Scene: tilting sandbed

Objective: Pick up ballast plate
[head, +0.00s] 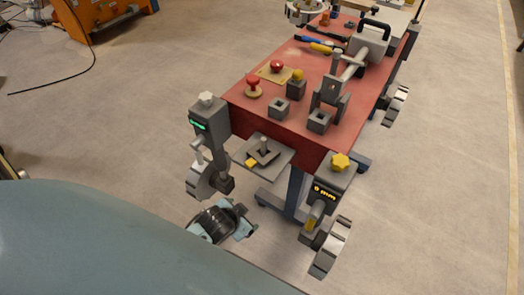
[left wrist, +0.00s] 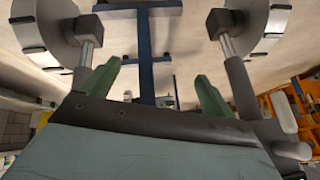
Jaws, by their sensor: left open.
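No thing in view is clearly marked as the ballast plate. A small dark square plate (head: 268,157) lies around or against a short upright post (head: 263,144) on a grey shelf (head: 277,166) at the near end of the red table; it may be the ballast plate. A small yellow piece (head: 251,163) is at its left edge. My left gripper (head: 246,219) is open and empty, below and in front of the shelf in the head view. Its two green fingers (left wrist: 155,88) stand apart in the left wrist view. My right gripper is out of view.
The red table (head: 238,93) holds a red knob (head: 253,86), grey square blocks (head: 279,109) and a handled grey device (head: 367,46). A box with a green display (head: 199,126) and one with a yellow knob (head: 322,190) flank the shelf, grey wheels below.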

